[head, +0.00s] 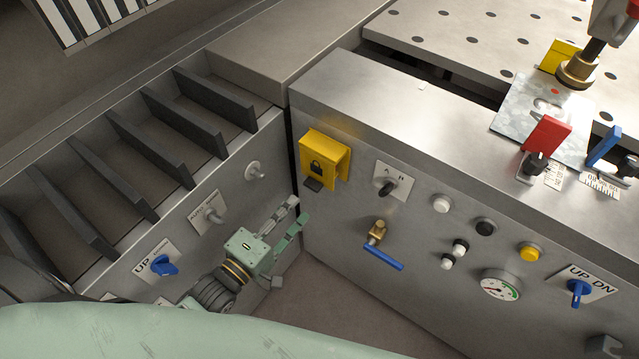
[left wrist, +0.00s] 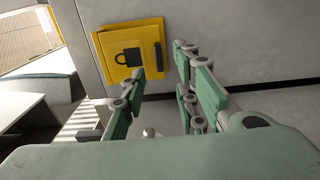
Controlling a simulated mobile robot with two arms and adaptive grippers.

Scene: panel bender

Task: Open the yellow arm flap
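The yellow arm flap (head: 317,152) is on the front of the grey machine panel, near its left corner. It has a black padlock symbol and a dark tab at its lower edge. It also shows in the left wrist view (left wrist: 112,43), with the dark tab at its right side. It looks closed over its housing. My left gripper (head: 299,208) is below and slightly left of the flap, apart from it. Its green-padded fingers are open with nothing between them, as the left wrist view (left wrist: 165,80) also shows. My right gripper is not in view.
Right of the flap are a black selector switch (head: 389,187), a brass valve with blue lever (head: 383,258), buttons and a gauge (head: 500,287). Left is a panel with a blue UP knob (head: 164,265) and dark slanted fins.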

